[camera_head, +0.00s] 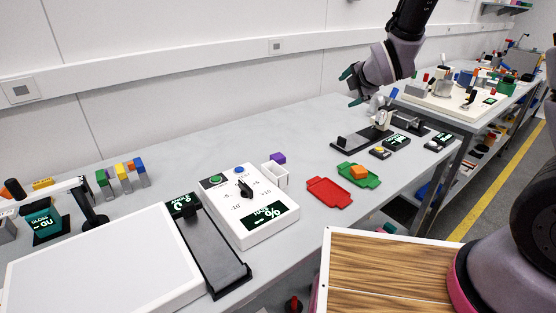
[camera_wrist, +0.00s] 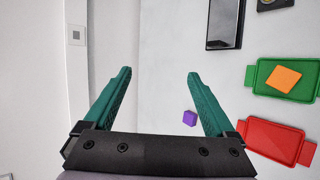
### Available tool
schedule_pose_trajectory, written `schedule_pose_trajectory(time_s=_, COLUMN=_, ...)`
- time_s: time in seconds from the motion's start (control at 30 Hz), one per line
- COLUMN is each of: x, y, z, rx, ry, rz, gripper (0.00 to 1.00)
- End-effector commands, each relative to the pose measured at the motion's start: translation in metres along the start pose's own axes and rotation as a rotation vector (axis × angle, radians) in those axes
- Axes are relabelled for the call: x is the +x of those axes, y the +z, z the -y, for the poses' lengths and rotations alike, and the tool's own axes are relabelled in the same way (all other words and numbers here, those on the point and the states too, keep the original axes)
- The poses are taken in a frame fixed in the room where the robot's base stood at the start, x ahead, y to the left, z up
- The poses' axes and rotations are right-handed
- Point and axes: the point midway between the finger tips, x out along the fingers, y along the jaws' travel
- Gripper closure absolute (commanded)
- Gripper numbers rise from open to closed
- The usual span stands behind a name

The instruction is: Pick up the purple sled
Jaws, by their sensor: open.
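A small purple block-like piece, the purple sled (camera_head: 278,158), lies on the grey bench behind a small white open box. Its exact shape is too small to tell. In the wrist view the purple sled (camera_wrist: 189,118) shows small and well below my gripper, just inside the right finger. My gripper (camera_head: 352,87) is raised high above the back of the bench, to the right of the purple sled. In the wrist view its two green fingers (camera_wrist: 159,74) are spread wide with nothing between the tips.
The white open box (camera_head: 274,176) and a white control box (camera_head: 248,205) stand near the purple sled. A red tray (camera_head: 330,191) and a green tray (camera_head: 358,176) bearing an orange block (camera_head: 359,172) lie to the right. The wall runs behind; the bench behind the purple sled is clear.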

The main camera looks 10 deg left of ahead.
Motion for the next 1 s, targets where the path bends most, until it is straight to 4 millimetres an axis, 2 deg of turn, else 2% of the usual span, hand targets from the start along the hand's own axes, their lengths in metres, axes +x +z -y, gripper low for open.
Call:
schedule_pose_trajectory(time_s=0.03, x=0.019, y=-0.026, z=0.011, rx=-0.175, ry=0.021, rz=-0.019, gripper=0.1)
schedule_pose_trajectory(time_s=0.2, x=0.059, y=-0.102, z=0.034, rx=-0.78, ry=0.17, rz=-0.052, gripper=0.1)
schedule_pose_trajectory(time_s=0.3, x=0.07, y=-0.142, z=0.05, rx=-1.073, ry=0.262, rz=-0.062, gripper=0.1)
schedule_pose_trajectory(time_s=0.4, x=0.075, y=-0.171, z=0.062, rx=-1.288, ry=0.342, rz=-0.063, gripper=0.1)
schedule_pose_trajectory(time_s=0.5, x=0.077, y=-0.189, z=0.07, rx=-1.42, ry=0.397, rz=-0.061, gripper=0.1)
schedule_pose_trajectory(time_s=0.6, x=0.08, y=-0.198, z=0.077, rx=-1.48, ry=0.422, rz=-0.058, gripper=0.1)
schedule_pose_trajectory(time_s=1.0, x=0.121, y=-0.213, z=0.139, rx=-1.488, ry=0.424, rz=-0.059, gripper=0.1)
